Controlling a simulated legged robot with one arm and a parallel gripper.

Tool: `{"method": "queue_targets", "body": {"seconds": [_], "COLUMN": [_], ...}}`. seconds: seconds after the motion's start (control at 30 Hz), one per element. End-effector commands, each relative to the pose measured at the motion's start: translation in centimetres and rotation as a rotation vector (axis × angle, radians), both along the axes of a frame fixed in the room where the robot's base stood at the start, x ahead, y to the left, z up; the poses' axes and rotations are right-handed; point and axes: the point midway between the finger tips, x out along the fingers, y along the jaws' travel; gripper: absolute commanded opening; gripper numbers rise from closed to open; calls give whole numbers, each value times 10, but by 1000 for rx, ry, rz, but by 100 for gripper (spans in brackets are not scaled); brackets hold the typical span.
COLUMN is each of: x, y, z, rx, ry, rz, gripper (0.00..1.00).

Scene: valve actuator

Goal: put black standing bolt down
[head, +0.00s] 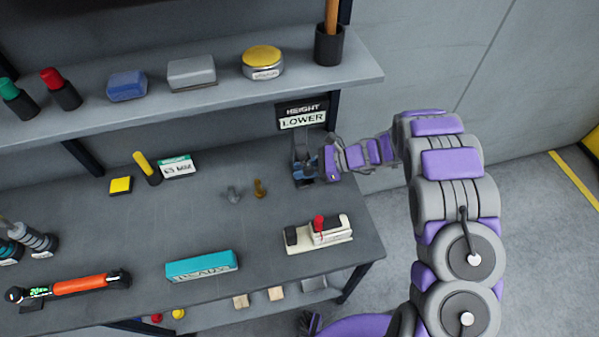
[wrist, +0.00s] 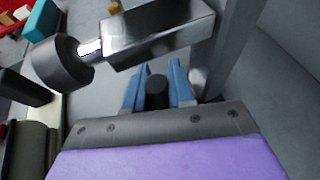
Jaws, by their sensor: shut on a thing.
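My gripper (head: 304,168) is at the right end of the workbench, just below the "HEIGHT LOWER" sign. In the wrist view its blue fingers (wrist: 157,88) are shut on the black bolt (wrist: 157,92), whose dark round end shows between them. In the head view the bolt cannot be told apart from the dark parts around the gripper. Whether the bolt touches the bench top cannot be told. A grey bolt (head: 232,194) and a gold bolt (head: 260,188) stand on the bench (head: 110,245) to the left of my gripper.
A shiny metal bar (wrist: 160,35) with a black round end crosses close above the fingers in the wrist view. The "HEIGHT LOWER" sign (head: 302,114) and shelf (head: 345,80) are behind. A white device with a red knob (head: 319,224) stands in front.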

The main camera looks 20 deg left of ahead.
Motion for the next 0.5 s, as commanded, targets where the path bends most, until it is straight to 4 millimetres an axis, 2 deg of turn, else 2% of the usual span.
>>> {"method": "queue_targets", "body": {"seconds": [0.07,0.2,0.5], "x": [-5,-3,-3], "y": [14,11,10], "z": [-1,-16,-15], "rx": [-2,-2,1], "ry": [-1,2,0], "rz": [4,0,0], "gripper": [0,0,0]}}
